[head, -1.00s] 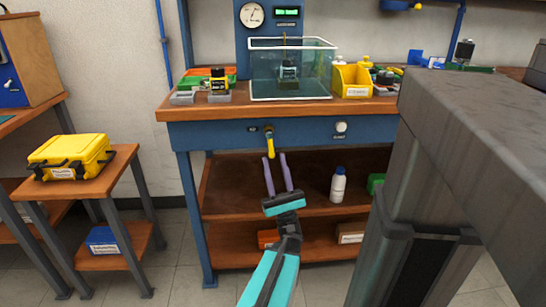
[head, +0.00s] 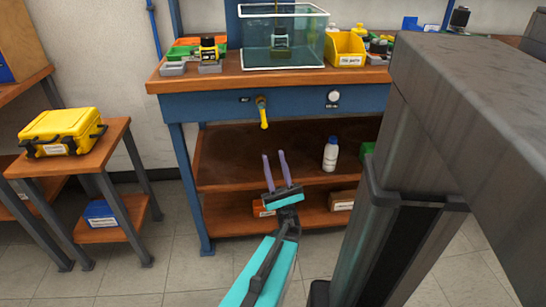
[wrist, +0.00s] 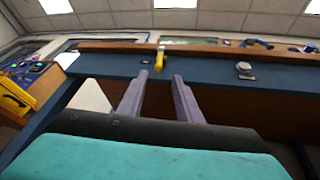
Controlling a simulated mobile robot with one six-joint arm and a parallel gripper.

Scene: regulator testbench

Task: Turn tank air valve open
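The tank air valve (head: 262,112) is a yellow lever on the blue front panel of the bench, hanging down from its pivot. It also shows in the wrist view (wrist: 160,56), just beyond and between the fingertips. My gripper (head: 274,158) is below the lever in the head view, with its two purple fingers pointing up. The fingers are apart and nothing is between them. In the wrist view my gripper (wrist: 161,76) is also open. The lever and fingers appear apart. A clear tank (head: 284,44) stands on the bench top above the valve.
A round white knob (head: 333,98) sits on the panel right of the lever. A white bottle (head: 330,154) stands on the shelf behind my gripper. A yellow case (head: 62,132) rests on a side table at left. The floor in front is clear.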

